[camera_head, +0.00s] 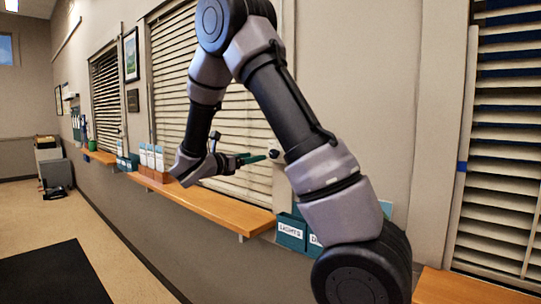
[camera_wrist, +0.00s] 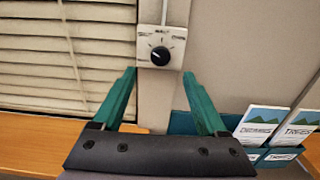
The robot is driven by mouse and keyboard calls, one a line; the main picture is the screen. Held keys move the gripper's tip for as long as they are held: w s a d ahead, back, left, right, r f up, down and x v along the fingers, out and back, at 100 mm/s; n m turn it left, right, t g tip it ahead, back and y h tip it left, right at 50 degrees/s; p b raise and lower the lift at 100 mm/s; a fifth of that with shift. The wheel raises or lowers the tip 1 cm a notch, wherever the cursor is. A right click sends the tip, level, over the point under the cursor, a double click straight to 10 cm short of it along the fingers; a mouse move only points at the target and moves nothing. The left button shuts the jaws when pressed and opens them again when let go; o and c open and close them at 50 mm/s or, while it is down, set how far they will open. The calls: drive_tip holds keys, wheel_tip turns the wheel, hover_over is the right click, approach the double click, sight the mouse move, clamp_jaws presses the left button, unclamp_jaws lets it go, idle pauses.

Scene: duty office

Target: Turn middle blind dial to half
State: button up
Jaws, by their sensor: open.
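The blind dial is a round black knob (camera_wrist: 160,55) on a small white plate (camera_wrist: 176,38) fixed to the wall post beside the slatted blind. Its light pointer mark seems to point to the upper left. Small labels sit left, above and right of it, too blurred to read surely. The middle blind (camera_head: 170,75) has its slats partly tilted. My gripper (camera_wrist: 160,75) is open, with its teal fingers apart just below and either side of the dial in the wrist view. Nothing is between them. In the head view my gripper (camera_head: 254,158) is close to the dial plate.
A wooden ledge (camera_head: 215,207) runs under the blind, with brochure holders (camera_head: 152,160) on it. Teal wall pockets (camera_head: 291,226) hang at its right end; pockets with brochures (camera_wrist: 262,122) show at the right in the wrist view. Another blind (camera_head: 505,150) is at far right.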

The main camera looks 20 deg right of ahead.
sight(271, 154)
drive_tip(key=x, duration=0.9)
drive_tip(key=shift+w+d, duration=0.1)
drive_tip(key=shift+d, duration=0.2)
clamp_jaws()
drive_tip(key=shift+m, duration=0.4)
drive_tip(key=m, duration=0.5)
drive_tip(key=shift+m, duration=0.3)
drive_tip(key=m, duration=0.5)
drive_tip(key=shift+f, duration=0.15)
drive_tip(key=shift+m, duration=0.4)
